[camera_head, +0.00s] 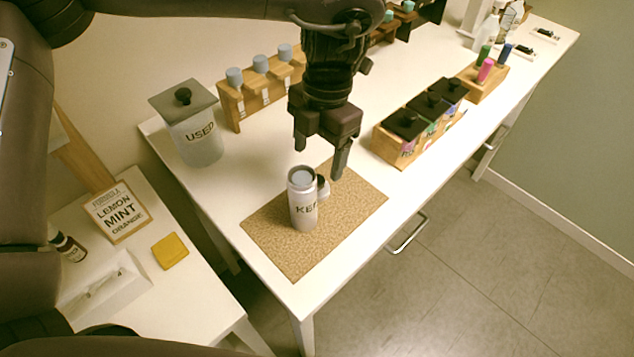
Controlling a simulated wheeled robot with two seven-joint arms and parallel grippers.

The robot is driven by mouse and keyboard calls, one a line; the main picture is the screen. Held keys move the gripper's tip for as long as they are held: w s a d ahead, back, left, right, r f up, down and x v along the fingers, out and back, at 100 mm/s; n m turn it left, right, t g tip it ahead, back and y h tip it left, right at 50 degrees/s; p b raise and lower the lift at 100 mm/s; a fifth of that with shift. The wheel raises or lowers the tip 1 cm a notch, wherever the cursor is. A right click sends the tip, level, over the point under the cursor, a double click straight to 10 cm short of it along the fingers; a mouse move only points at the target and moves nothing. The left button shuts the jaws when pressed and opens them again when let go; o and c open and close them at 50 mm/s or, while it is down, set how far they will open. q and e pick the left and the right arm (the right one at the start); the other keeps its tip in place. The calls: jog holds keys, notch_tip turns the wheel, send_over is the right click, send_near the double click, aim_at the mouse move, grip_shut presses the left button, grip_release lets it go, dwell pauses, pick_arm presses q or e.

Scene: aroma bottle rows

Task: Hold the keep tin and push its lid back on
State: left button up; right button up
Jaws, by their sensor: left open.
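The keep tin (303,206), a silver cylinder marked "KEE…", stands upright on the cork mat (283,262). Its top is open, and something pale blue shows inside the rim. A small round piece with a black knob (322,186), which looks like the lid, is beside the tin on its right, partly hidden behind it. My left gripper (320,163) is open and empty, pointing down above and just behind the tin, apart from it. My right gripper is not in view.
A jar marked "USED" (193,140) stands to the left. A wooden rack with blue-capped bottles (262,88) is behind. A wooden box with black lids (418,125) is to the right. A side table holds a flavour sign (117,211) and a yellow sponge-like block (170,251).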

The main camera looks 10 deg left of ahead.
pick_arm(q)
notch_tip(320, 180, down, 2)
jog(key=shift+f, duration=0.2)
jog(key=shift+s+a+f, duration=0.1)
jog(key=shift+f, duration=1.2)
jog(key=shift+s+a+f, duration=0.1)
jog(key=shift+f, duration=1.15)
jog(key=shift+d, duration=0.1)
jog(key=c, duration=1)
jog(key=shift+c, duration=0.2)
jog(key=shift+r, duration=0.1)
jog(key=shift+r, duration=0.55)
notch_tip(320, 180, up, 19)
jog(key=p, duration=0.2)
jog(key=shift+p, duration=0.4)
